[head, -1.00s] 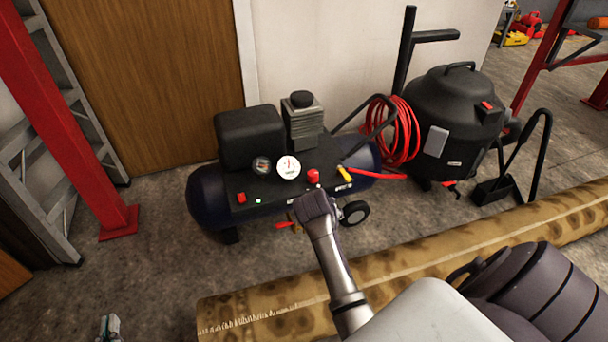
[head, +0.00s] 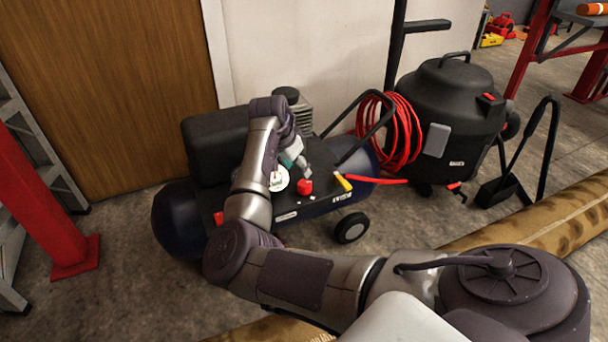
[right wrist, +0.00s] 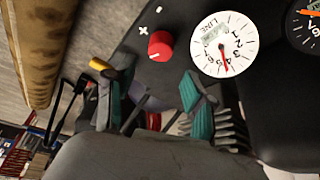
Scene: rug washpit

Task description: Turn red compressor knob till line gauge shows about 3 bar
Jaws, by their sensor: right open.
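The red knob (head: 305,186) sits on the compressor's black top panel (head: 325,190). In the right wrist view the knob (right wrist: 160,46) has a pale mark and a plus sign beside it. The white gauge marked LINE (right wrist: 224,44) is next to it; its red needle points down in the picture, seemingly near 4, but the figures are small. In the head view my arm partly covers this gauge (head: 279,181). My right gripper (head: 299,163) is open and empty, close above the knob and apart from it. Its teal-padded fingers (right wrist: 157,98) show in the wrist view. My left gripper is not in view.
A yellow-handled valve (head: 343,182) with a red hose is right of the knob. A second, black gauge (right wrist: 306,30) adjoins the line gauge. A black vacuum (head: 450,120) stands right, a rolled rug (head: 560,218) lies in front, and a red post (head: 45,200) stands left.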

